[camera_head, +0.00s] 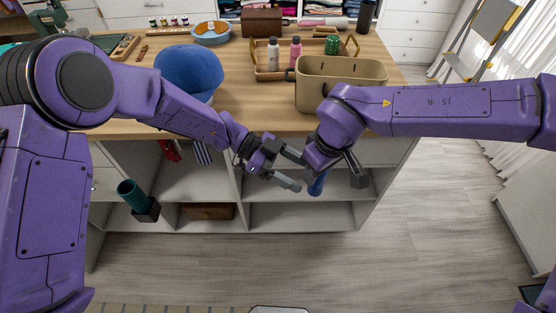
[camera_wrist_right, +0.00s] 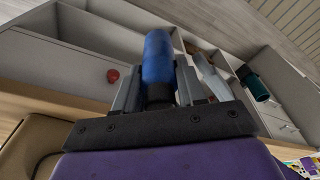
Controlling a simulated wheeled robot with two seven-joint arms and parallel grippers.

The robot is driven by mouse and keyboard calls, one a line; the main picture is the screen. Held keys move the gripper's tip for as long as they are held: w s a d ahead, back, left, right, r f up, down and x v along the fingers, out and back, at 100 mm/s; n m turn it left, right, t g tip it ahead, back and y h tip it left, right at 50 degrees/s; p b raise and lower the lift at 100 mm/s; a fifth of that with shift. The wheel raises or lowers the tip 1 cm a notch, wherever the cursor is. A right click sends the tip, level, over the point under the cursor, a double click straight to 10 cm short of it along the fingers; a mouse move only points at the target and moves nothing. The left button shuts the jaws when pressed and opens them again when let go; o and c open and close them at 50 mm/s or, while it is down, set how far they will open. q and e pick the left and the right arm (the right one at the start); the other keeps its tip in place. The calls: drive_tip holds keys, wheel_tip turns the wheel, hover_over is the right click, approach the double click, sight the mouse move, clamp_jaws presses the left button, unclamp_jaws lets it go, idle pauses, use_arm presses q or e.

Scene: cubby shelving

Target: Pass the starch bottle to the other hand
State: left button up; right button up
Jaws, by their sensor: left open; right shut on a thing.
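The blue starch bottle (camera_head: 318,184) hangs below my right wrist in the head view, partly hidden by the arm. It also shows in the right wrist view (camera_wrist_right: 158,58), upright between the fingers of my right gripper (camera_wrist_right: 157,88), which is shut on it. My left gripper (camera_head: 292,170) is open and empty, just left of the bottle, with its fingers pointing right toward it. A small gap seems to lie between the left fingertips and the bottle; whether they touch cannot be told.
Both grippers are in front of the wooden-topped cubby unit (camera_head: 240,105). On top are a tan bin (camera_head: 340,92), a blue cap (camera_head: 188,68) and a wooden tray (camera_head: 268,76) with bottles. The floor in front is clear.

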sight(319, 183)
use_arm(q)
drive_tip(key=x, duration=0.6)
drive_tip(key=shift+s+d, duration=0.1)
drive_tip(key=shift+d, duration=0.25)
drive_tip(key=c, duration=1.1)
drive_tip(key=shift+c, duration=0.2)
use_arm(e)
drive_tip(key=o, duration=1.2)
drive_tip(key=shift+s, duration=0.1)
